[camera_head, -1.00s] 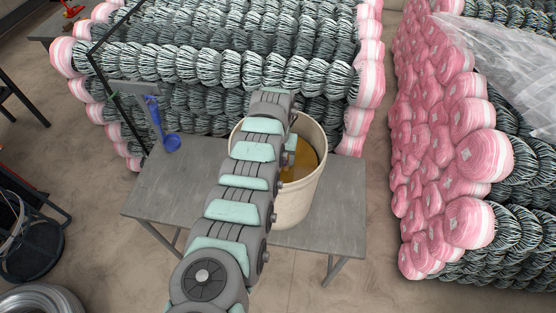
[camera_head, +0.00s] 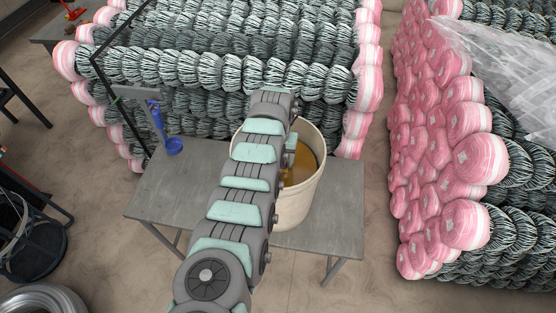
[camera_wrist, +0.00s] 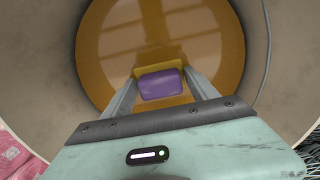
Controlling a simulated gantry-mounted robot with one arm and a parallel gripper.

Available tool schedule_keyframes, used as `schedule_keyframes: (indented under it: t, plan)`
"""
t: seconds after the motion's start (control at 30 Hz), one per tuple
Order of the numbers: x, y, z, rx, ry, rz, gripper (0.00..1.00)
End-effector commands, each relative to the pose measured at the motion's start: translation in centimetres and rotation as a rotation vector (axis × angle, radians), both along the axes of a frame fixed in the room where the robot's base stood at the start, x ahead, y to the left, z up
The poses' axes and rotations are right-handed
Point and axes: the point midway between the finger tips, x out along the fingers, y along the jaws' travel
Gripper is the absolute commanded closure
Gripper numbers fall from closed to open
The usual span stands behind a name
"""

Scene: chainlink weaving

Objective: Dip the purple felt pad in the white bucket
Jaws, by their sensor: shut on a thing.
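The white bucket (camera_head: 304,190) stands on a grey table and holds a brown-yellow liquid (camera_head: 300,172). In the wrist view the bucket's inner wall (camera_wrist: 45,60) surrounds the liquid (camera_wrist: 160,35). My gripper (camera_wrist: 160,82) is inside the bucket's opening, shut on the purple felt pad (camera_wrist: 161,84). A yellow part (camera_wrist: 158,71) shows behind the pad between the fingers. I cannot tell whether the pad touches the liquid. In the head view my arm hides the pad and the bucket's left side.
The grey table (camera_head: 338,215) has bare room right of the bucket and at its left. Stacked wire coils with pink wrapping (camera_head: 440,165) stand behind and at the right.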

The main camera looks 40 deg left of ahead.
Motion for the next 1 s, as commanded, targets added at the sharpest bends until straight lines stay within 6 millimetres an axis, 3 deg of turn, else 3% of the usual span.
schedule_keyframes:
  t: [1.0]
  plan:
    - [-0.1,-0.1,8.3,-0.002,0.003,0.001,0.74]
